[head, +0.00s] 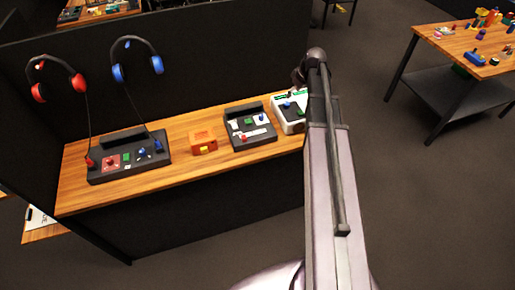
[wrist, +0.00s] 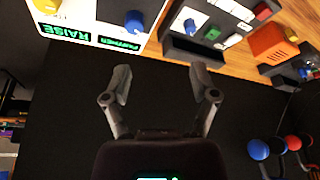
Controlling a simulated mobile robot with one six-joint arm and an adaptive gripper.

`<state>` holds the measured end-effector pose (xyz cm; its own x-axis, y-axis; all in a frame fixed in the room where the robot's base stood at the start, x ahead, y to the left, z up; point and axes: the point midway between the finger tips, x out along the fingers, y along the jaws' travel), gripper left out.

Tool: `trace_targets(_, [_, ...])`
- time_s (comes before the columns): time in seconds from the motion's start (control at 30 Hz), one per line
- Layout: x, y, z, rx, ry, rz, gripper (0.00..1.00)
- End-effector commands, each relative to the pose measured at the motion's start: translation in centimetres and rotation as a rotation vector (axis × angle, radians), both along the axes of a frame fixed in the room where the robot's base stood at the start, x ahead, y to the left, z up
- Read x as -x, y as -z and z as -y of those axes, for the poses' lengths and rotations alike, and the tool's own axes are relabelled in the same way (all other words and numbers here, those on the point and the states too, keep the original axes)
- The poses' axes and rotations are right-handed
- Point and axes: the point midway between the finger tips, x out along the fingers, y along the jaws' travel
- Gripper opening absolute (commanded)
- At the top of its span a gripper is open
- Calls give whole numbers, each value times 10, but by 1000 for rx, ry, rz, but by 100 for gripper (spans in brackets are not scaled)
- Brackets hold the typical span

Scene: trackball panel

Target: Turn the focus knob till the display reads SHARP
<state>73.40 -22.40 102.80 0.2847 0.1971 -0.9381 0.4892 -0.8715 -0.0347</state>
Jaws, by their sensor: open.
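A white panel (head: 278,119) stands at the right end of the wooden bench, partly hidden by my arm. In the wrist view it is upside down at the top left, cut by the frame edge. It carries a yellow knob (wrist: 46,5) and a blue knob (wrist: 134,20). I cannot tell which is the focus knob. Its green upside-down lettering seems to read RAISE (wrist: 71,29) and FURTHER (wrist: 119,42); I see no SHARP. My gripper (wrist: 160,74) is open and empty, apart from the knobs. In the head view, my arm hides it.
A black device (head: 252,138), an orange box (head: 203,147) and another black device (head: 128,172) stand along the bench (head: 180,171). Red headphones (head: 40,92) and blue headphones (head: 137,73) hang on the dark partition (head: 215,62). A table (head: 455,47) stands at the far right, with open floor before it.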

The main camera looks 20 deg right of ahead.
Motion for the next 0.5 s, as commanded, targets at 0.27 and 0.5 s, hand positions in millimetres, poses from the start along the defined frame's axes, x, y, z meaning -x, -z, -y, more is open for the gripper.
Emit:
trace_targets(0.27, [19,15,-35,-2,45,-50,76])
trace_targets(0.5, [35,25,-62,-2,89,-93,76])
